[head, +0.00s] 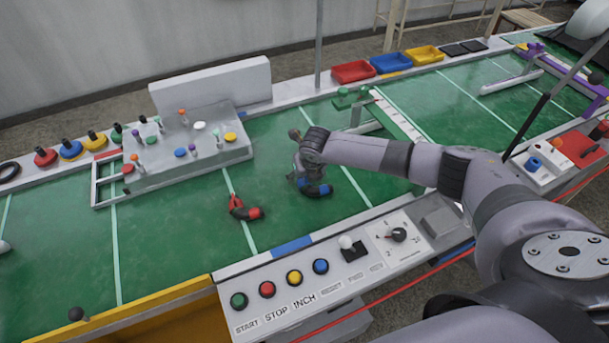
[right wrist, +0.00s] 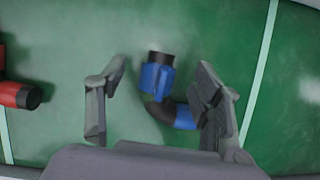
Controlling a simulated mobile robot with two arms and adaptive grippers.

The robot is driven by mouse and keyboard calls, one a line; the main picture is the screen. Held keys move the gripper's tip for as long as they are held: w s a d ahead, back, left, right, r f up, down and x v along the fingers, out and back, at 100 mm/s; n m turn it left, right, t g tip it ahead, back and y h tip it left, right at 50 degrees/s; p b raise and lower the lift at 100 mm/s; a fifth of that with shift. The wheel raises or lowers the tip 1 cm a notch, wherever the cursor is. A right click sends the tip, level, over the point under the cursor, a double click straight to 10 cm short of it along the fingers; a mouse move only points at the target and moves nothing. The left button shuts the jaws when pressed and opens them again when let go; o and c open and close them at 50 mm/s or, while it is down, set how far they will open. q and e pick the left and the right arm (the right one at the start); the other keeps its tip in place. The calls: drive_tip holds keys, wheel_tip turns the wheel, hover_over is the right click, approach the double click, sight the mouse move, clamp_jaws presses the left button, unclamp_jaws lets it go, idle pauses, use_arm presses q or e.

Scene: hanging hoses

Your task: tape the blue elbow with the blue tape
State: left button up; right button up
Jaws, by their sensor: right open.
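The blue elbow (head: 318,188), a bent blue fitting with black ends, lies on the green belt in the head view, partly hidden by my right gripper (head: 303,172). In the right wrist view the elbow (right wrist: 160,85) lies between the open fingers of my right gripper (right wrist: 155,105), closer to the right finger, which hides part of its lower end. No contact can be made out. Which thing is the blue tape is unclear: a blue ring with a dark knob (head: 70,149) stands at the left back edge, and a small blue round piece (head: 534,163) sits at the right. My left gripper does not show.
A red elbow (head: 243,208) lies left of the blue one. A grey rack with coloured pegs (head: 190,140) stands behind. A control panel with buttons (head: 293,283) is at the front edge. Red, blue and yellow trays (head: 390,63) line the back. Open belt lies at the left.

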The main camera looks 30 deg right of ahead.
drive_tip(key=shift+r, duration=0.1)
drive_tip(key=v, duration=1.1)
drive_tip(key=shift+s+r, duration=0.15)
drive_tip(key=shift+r, duration=0.25)
